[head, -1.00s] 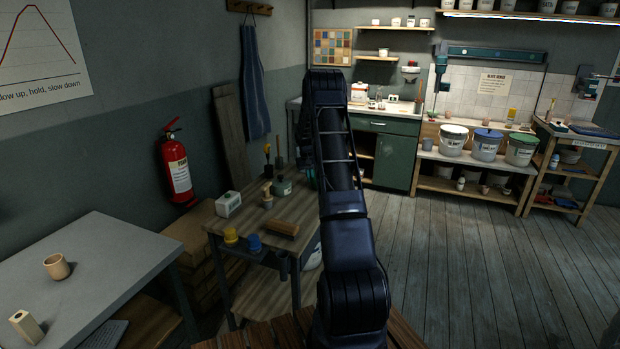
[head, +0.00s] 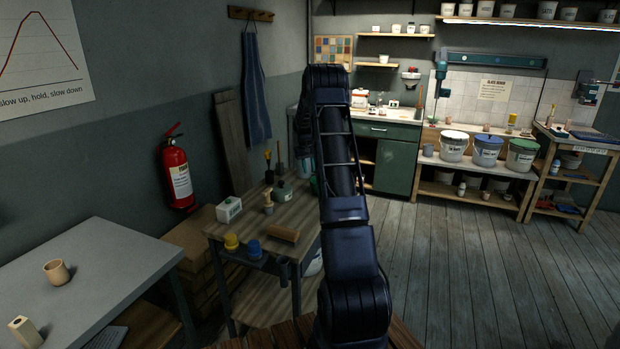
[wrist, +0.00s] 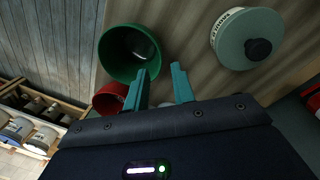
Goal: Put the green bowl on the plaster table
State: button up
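The green bowl (wrist: 128,52) lies in the upper middle of the wrist view, open side toward the camera, on a wooden top.
A red bowl (wrist: 110,98) sits close to the green one. A lidded jar (wrist: 248,38) with a black knob is to the right. The wooden cart (head: 236,224) also holds a wooden block, yellow and blue pots. A beige cup (head: 57,272) stands on the grey table, with free room around it.

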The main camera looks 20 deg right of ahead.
jog(key=s+a+r+t, duration=0.1)
jog(key=s+a+r, duration=0.35)
jog(key=r, duration=0.45)
jog(key=s+a+r, duration=0.4)
jog(key=s+r, duration=0.2)
jog(key=r, duration=0.2)
jog(key=s+a+r+t, duration=0.1)
jog(key=s+a+r, duration=0.25)
jog(key=s, duration=0.35)
jog(key=s+a+r, duration=0.3)
jog(key=s+r, duration=0.2)
jog(key=s, duration=0.2)
jog(key=s+a+f+t, duration=0.1)
jog(key=s+a, duration=0.2)
jog(key=s, duration=0.7)
jog(key=s+a+f+n+t, duration=0.1)
jog(key=s+a, duration=0.1)
jog(key=s, duration=0.9)
jog(key=s+a+f+y, duration=0.1)
jog(key=s+a, duration=0.2)
jog(key=s, duration=0.7)
jog(key=shift+s+a+t, duration=0.25)
jog(key=shift+a+t, duration=0.1)
jog(key=shift+t, duration=0.05)
